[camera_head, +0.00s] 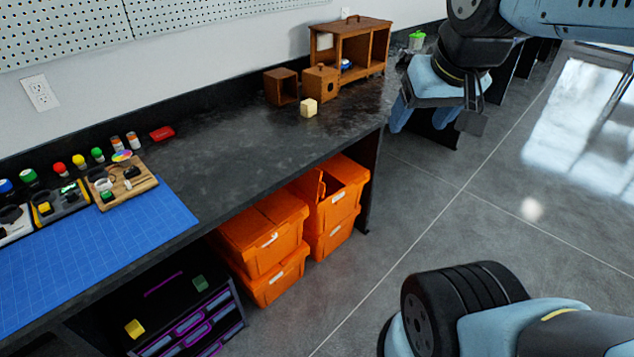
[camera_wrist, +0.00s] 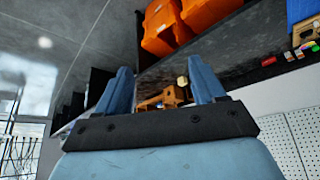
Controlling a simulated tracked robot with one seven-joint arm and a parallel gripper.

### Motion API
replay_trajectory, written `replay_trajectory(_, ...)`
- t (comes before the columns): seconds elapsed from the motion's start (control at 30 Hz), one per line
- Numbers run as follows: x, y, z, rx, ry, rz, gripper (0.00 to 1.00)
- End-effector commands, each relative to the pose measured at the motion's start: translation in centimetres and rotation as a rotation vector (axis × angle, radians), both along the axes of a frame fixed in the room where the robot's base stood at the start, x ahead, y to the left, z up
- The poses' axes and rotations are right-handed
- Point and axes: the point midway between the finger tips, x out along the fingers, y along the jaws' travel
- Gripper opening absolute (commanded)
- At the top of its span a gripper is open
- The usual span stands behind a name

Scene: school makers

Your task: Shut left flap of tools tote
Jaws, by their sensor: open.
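Orange totes stand in two stacks under the dark workbench in the head view. The upper right tote (camera_head: 343,199) has an opening in its top, with a flap (camera_head: 322,187) standing up on its left side. The upper left tote (camera_head: 262,236) has its lid flaps down. No label clearly tells which is the tools tote. My gripper (camera_head: 432,125) is open and empty, beyond and to the right of the bench end, well away from the totes. In the wrist view, my gripper (camera_wrist: 165,80) has its blue fingers apart, and orange totes (camera_wrist: 200,14) show at the top edge.
The workbench (camera_head: 235,150) overhangs the totes, and its end panel (camera_head: 369,180) stands right beside them. A black drawer case (camera_head: 170,305) with purple trim is left of them. A wooden cabinet (camera_head: 350,48) sits on the bench. The grey floor (camera_head: 430,210) at right is open.

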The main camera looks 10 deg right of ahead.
Motion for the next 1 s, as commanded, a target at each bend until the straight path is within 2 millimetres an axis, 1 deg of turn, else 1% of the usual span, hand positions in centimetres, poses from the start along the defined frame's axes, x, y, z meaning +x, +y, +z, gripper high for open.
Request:
replay_trajectory(0.03, 0.3, -0.1, 0.0, -0.003, -0.001, -0.001, 0.64)
replay_trajectory(0.07, 0.6, -0.1, 0.0, -0.008, -0.003, -0.001, 0.61)
replay_trajectory(0.17, 2.3, -0.5, -0.1, -0.028, -0.014, 0.0, 0.51)
replay_trajectory(0.37, 8.1, -1.7, -0.6, -0.098, -0.056, 0.015, 0.32)
replay_trajectory(0.4, 9.3, -1.9, -0.8, -0.113, -0.065, 0.02, 0.32)
replay_trajectory(0.57, 14.0, -3.0, -1.9, -0.162, -0.102, 0.046, 0.32)
replay_trajectory(0.7, 18.0, -3.8, -3.2, -0.2, -0.133, 0.078, 0.32)
replay_trajectory(0.77, 19.7, -4.1, -3.8, -0.213, -0.147, 0.093, 0.32)
replay_trajectory(1.0, 26.1, -5.2, -7.2, -0.253, -0.201, 0.164, 0.32)
